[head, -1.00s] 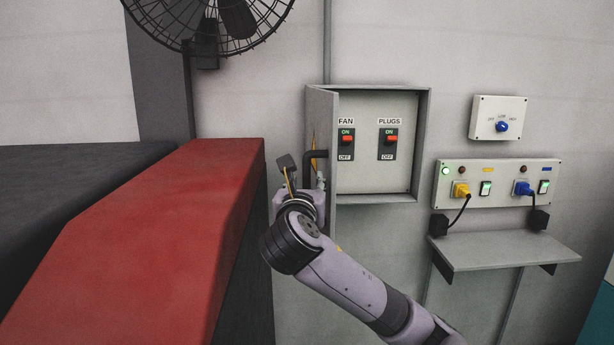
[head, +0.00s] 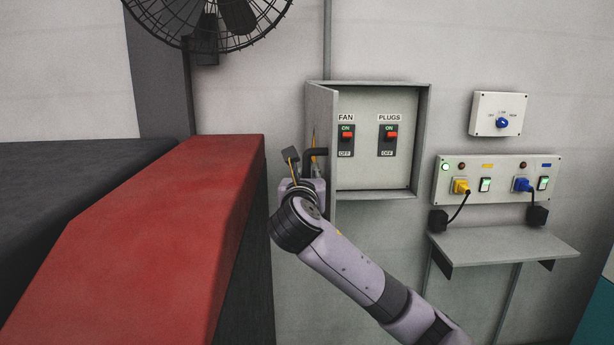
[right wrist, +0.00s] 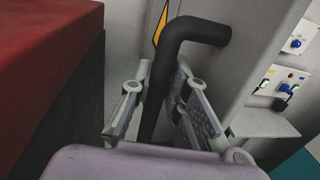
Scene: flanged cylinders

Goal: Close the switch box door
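The grey switch box (head: 424,140) on the wall stands open, showing the FAN and PLUGS switches. Its door (head: 322,115) is on the left side, swung outward and seen nearly edge-on. A black bent handle (head: 316,153) sticks out from the door's left face; it also shows in the right wrist view (right wrist: 190,28). My right gripper (head: 305,163) is at the handle. In the right wrist view my right gripper (right wrist: 161,85) has its fingers apart on either side of the handle's long part, with a gap visible. My left gripper is not in view.
A red-topped block (head: 170,210) stands close on the left of the gripper. A wall fan (head: 207,25) hangs above it. A socket panel (head: 497,180) and a grey shelf (head: 503,247) are to the right. A small dial box (head: 500,113) is above them.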

